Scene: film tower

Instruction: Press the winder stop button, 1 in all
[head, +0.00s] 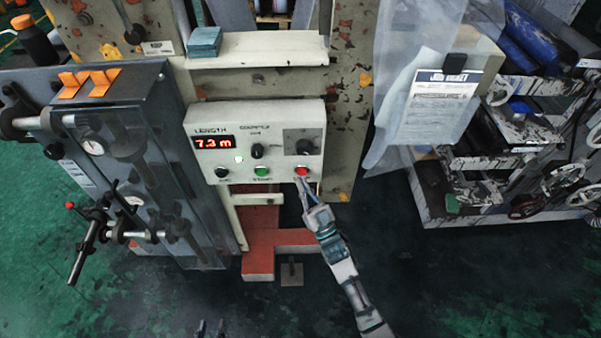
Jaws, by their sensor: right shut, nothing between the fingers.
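The control box (268,112) has a lit length display (212,142) reading about 7.3 m. The red button (301,170), which looks like the stop button, is at the lower right of its face. A green button (261,171) and a black knob (222,173) sit to its left. My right gripper (302,184) is shut and empty, its tips just below the red button; I cannot tell if they touch it. Its label is partly hidden by the fingers. My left gripper (211,328) shows only two separated dark fingertips at the bottom edge, open with nothing between them.
A grey panel (160,110) with gauges and orange switches stands left of the box. A clear plastic sheet and job ticket (436,105) hang at the right. A red step (258,262) is below. A roller machine (500,185) stands far right.

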